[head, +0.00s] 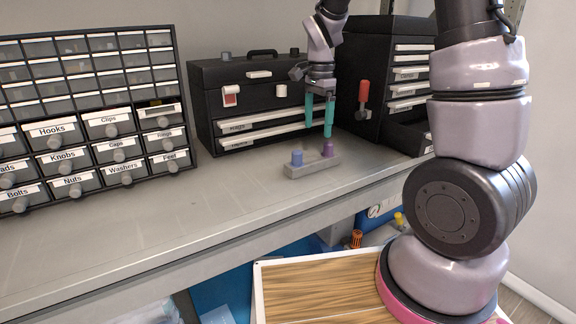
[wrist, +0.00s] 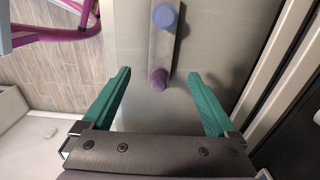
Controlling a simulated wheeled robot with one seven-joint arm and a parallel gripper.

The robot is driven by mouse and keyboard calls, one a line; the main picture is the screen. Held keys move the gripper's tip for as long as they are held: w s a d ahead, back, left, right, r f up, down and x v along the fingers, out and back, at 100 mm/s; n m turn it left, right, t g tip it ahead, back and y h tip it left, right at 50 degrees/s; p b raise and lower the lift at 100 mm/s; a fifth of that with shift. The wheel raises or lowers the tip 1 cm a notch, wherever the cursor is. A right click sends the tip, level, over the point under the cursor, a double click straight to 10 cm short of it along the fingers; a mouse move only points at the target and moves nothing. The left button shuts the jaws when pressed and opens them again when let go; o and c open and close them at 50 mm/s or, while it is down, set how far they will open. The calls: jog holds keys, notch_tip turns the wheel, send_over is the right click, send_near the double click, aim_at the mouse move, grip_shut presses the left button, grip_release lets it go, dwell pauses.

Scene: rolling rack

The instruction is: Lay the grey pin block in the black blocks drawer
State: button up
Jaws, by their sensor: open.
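The grey pin block (head: 312,165) stands on the bench, a long low bar with a blue pin (head: 297,158) at its left end and a purple pin (head: 328,149) at its right end. My gripper (head: 318,129), with teal fingers, is open above the purple end. In the wrist view the purple pin (wrist: 158,78) shows between the open fingertips, not visibly touched, and the blue pin (wrist: 164,16) is farther off. A black drawer (head: 410,136) stands pulled out low on the right-hand black chest. I cannot read its label, and its inside is mostly hidden.
A black toolbox (head: 255,75) stands behind the block. The right-hand black chest (head: 371,70) carries a red-handled tool. A labelled drawer rack (head: 90,110) is at left. The bench (head: 150,225) is clear at front left.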

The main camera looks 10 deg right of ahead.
send_over(313, 159)
notch_tip(313, 159, down, 5)
jog(key=shift+d+r, duration=0.1)
jog(key=shift+s+f, duration=0.1)
jog(key=shift+f, duration=3)
grip_shut()
